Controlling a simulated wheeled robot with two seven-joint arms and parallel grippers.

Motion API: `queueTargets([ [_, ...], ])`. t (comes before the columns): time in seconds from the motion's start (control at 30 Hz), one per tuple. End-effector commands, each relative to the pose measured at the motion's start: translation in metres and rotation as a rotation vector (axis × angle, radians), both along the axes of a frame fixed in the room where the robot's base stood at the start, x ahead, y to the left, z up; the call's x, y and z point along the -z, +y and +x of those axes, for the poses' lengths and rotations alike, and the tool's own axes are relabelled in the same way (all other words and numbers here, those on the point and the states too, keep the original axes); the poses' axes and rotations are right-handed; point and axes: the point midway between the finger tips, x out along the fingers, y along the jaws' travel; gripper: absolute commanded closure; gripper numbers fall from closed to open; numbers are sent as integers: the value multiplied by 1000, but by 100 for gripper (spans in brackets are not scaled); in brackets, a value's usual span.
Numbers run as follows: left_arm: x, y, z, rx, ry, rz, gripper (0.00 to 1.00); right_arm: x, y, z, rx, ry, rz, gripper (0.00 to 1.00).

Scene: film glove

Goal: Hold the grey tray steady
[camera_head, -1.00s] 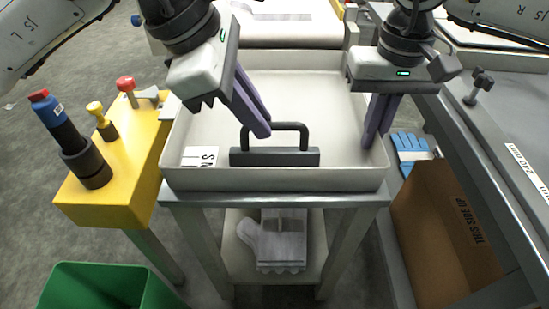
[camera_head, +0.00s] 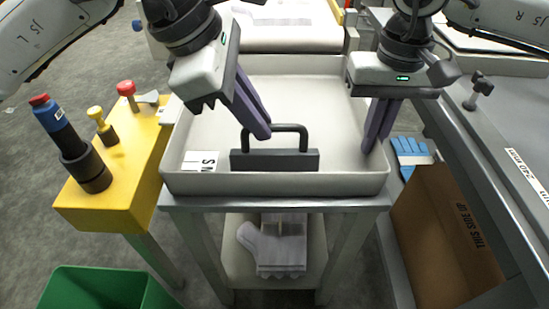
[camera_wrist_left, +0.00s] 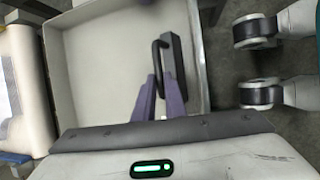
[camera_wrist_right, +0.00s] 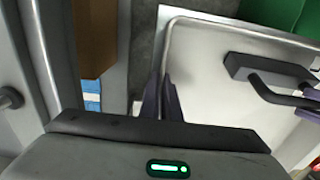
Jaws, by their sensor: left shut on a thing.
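The grey tray (camera_head: 200,130) is a wide, shallow box with low walls on a small stand. A dark block with a loop handle (camera_head: 275,160) is in its front part. My left gripper (camera_head: 264,134) is shut on the left part of that handle; its purple fingers straddle it in the left wrist view (camera_wrist_left: 158,103). My right gripper (camera_head: 372,150) points down at the tray's right wall. In the right wrist view its fingers (camera_wrist_right: 162,103) are close to the rim, one on each side. Whether they press on the wall cannot be told.
A yellow stand (camera_head: 125,175) with knobs and a dark cylinder is at the left. A green bin (camera_head: 110,285) is at the front left. A grey bench (camera_head: 490,130) and a cardboard box (camera_head: 440,230) are at the right. Gloves (camera_head: 275,245) lie on the shelf below.

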Motion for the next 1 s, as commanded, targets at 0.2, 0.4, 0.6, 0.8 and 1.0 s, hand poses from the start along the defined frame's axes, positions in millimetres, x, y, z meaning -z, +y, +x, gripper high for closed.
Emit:
queueTargets([
  [0.2, -3, -1, 0, 0, -4, -5, 71, 0, 0, 0, 0, 0, 0, 100],
  [0.4, -1, 0, 0, 0, -2, -2, 68, -1, 0, 0, 0, -1, 0, 100],
  [0.6, -3, 1, 0, -1, -2, -1, 68, -1, 0, 0, -1, -1, 0, 100],
  [0.8, -28, 11, -4, -2, -6, -2, 68, -1, 0, 0, -1, -1, 0, 100],
  [1.0, -68, 28, -12, -2, -6, -2, 68, -1, 0, 0, -1, -1, 0, 100],
])
